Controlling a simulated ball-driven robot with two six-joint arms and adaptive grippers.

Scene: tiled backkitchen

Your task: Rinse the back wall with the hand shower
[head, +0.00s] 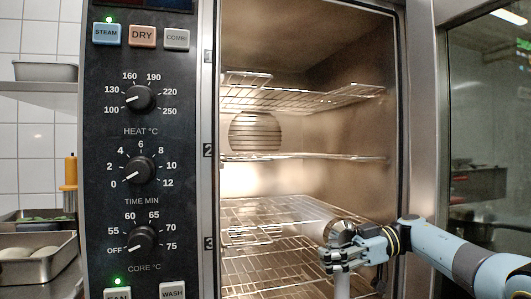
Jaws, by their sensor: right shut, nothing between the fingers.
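The back wall (250,182) of the oven chamber is brown metal with a round slatted fan grille (255,132), seen through wire racks. My right gripper (338,257) is in front of the lower racks, at the right of the opening. Its fingers are shut with nothing between them. A rounded metal head (341,232), which looks like the hand shower, shows just behind and above the fingers. A pale upright cylinder (342,285) shows just below them; I cannot tell whether it is the shower's handle. My left gripper is not in view.
Wire racks (310,157) cross the chamber at several heights. The control panel (140,210) with knobs and buttons stands left of the opening. The open glass door (490,130) is at the right. Metal trays (40,260) sit at the far left.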

